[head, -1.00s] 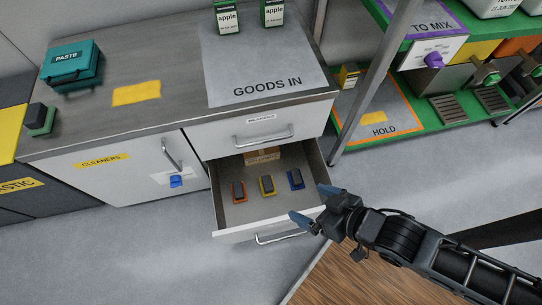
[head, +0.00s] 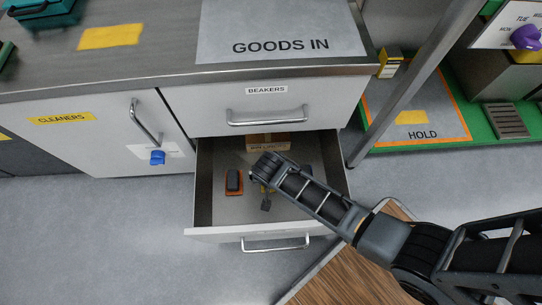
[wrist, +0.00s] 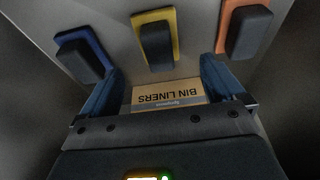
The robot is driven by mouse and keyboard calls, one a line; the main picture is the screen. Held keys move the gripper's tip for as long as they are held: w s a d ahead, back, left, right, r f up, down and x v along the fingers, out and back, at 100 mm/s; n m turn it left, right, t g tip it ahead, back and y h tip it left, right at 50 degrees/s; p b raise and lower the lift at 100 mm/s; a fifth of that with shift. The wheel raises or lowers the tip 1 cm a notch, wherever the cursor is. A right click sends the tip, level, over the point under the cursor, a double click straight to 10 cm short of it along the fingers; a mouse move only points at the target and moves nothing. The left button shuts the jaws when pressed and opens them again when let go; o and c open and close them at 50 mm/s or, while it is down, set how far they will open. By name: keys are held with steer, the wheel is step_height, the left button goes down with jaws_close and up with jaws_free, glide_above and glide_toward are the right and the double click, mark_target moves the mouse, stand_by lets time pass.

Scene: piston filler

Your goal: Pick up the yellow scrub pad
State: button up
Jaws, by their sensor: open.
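The yellow scrub pad (wrist: 157,40), a yellow base with a dark grip block on top, lies in the open drawer (head: 230,211). In the wrist view it is at the top middle, beyond and between my two blue fingers. My gripper (wrist: 158,75) is open and empty, apart from the pad. In the head view my arm reaches over the drawer and largely hides the yellow pad and the fingers. An orange pad (wrist: 246,30) and a blue pad (wrist: 84,55) lie on either side of the yellow one in the wrist view.
A box marked BIN LINERS (wrist: 170,94) sits at the back of the drawer. The drawer walls and its front with a handle (head: 275,245) surround the pads. The closed BEAKERS drawer (head: 266,106) is above. A metal post (head: 405,85) stands to the right.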

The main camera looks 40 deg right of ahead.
steer(key=b+x, duration=0.4)
steer(key=x, duration=0.4)
steer(key=shift+b, duration=0.35)
steer(key=shift+r, duration=0.1)
steer(key=shift+c, duration=0.3)
steer(key=shift+s, duration=0.1)
steer(key=c, duration=1.1)
steer(key=shift+r, duration=0.15)
steer(key=shift+r+p, duration=0.65)
step_height(320, 180, up, 3)
steer(key=shift+f+p, duration=0.1)
steer(key=shift+p, duration=0.85)
steer(key=s+d+r+p, duration=0.1)
steer(key=s+d+r, duration=0.1)
steer(key=s+d+r+p, duration=0.2)
steer(key=s+d, duration=0.1)
steer(key=s+d+r+p, duration=0.2)
steer(key=s+d, duration=0.1)
steer(key=shift+s+d+r, duration=0.1)
steer(key=shift+d+r, duration=0.1)
steer(key=shift+r, duration=0.1)
